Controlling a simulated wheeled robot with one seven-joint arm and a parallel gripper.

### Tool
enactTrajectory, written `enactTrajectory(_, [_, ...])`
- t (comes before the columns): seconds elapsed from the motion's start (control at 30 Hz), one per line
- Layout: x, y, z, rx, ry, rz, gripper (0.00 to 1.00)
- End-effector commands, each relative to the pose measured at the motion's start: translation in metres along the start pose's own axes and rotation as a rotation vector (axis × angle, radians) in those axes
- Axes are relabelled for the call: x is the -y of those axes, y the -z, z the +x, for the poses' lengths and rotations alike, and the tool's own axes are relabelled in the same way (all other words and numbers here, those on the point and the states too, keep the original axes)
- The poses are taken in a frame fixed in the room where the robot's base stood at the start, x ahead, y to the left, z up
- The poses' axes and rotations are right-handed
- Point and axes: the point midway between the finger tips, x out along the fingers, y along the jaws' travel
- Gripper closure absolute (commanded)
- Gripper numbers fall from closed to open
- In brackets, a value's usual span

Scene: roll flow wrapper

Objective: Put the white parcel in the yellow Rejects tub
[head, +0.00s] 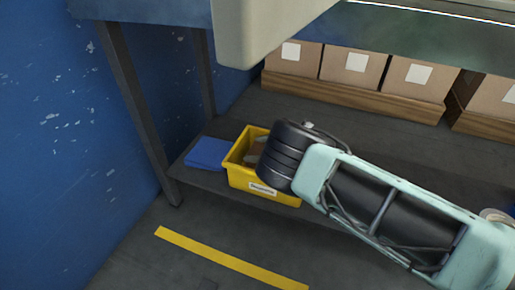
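The yellow tub (239,178) stands on the low dark shelf, left of centre in the head view, with a white label on its front wall. The lettering is too small to read. Something brownish (256,150) shows inside it, but I cannot tell what it is. My arm reaches in from the lower right, and its black ribbed end covers the right part of the tub's opening. My gripper is hidden, so I cannot see its fingers or anything they hold. I see no white parcel.
A flat blue item (207,153) lies on the shelf left of the tub. Dark table legs (135,105) rise beside the shelf. Brown cartons (353,68) with white labels stand on wooden pallets (350,96) behind. A yellow line (228,258) marks clear floor in front. A blue wall (60,130) closes the left.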

Motion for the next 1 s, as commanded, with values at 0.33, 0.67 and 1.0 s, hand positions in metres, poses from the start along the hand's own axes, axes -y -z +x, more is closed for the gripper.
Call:
enactTrajectory(0.33, [0.000, -0.009, -0.003, 0.000, 0.001, -0.001, 0.18])
enactTrajectory(0.67, [0.001, -0.015, -0.067, -0.004, 0.004, 0.002, 0.18])
enactTrajectory(1.0, [0.001, -0.012, -0.119, -0.002, 0.001, 0.000, 0.18])
